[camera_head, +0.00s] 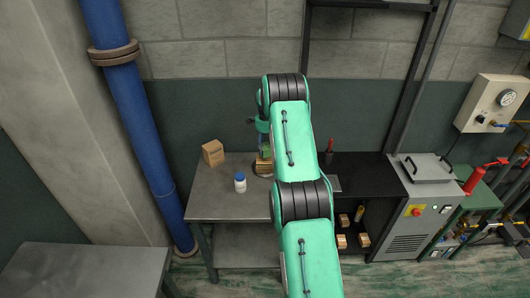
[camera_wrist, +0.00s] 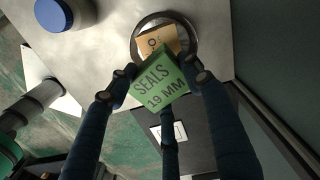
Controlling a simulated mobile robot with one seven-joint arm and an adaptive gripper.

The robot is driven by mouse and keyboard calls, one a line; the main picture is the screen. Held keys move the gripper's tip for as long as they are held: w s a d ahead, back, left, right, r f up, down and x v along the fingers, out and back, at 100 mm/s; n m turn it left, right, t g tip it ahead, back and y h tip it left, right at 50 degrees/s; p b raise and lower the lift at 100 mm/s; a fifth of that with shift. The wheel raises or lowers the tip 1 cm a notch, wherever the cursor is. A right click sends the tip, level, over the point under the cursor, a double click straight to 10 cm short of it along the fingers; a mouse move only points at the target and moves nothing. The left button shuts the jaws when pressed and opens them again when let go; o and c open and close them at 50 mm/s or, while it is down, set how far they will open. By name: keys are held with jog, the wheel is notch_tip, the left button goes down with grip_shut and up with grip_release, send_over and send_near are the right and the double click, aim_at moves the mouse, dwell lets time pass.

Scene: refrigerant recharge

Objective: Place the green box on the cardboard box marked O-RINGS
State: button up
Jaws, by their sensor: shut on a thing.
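My gripper (camera_wrist: 162,74) is shut on the green box (camera_wrist: 163,84), which is marked SEALS 19 MM, with dark fingers on both sides of it. In the wrist view the cardboard box (camera_wrist: 158,40) shows just past the green box, on a round metal dish (camera_wrist: 194,30). Only an O of its label is readable; the green box covers the rest. In the head view the cardboard box (camera_head: 263,166) is partly hidden by my arm, with the green box (camera_head: 266,150) just above it. I cannot tell whether the two boxes touch.
A white bottle with a blue cap (camera_head: 240,184) stands on the metal table (camera_head: 212,204) left of the dish. Another cardboard box (camera_head: 213,152) stands behind it. A blue pipe (camera_head: 139,115) rises at the left. Bare tabletop lies around the bottle.

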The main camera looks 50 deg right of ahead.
aim_at(265, 145)
jog(key=shift+w+d, duration=0.3)
jog(key=shift+w, duration=0.1)
jog(key=shift+f, duration=0.15)
jog(key=shift+f, duration=1.7)
jog(key=shift+f, duration=0.45)
jog(key=o, duration=1.2)
jog(key=shift+o, duration=0.2)
jog(key=shift+r, duration=0.1)
notch_tip(265, 145, up, 13)
jog(key=shift+f, duration=0.1)
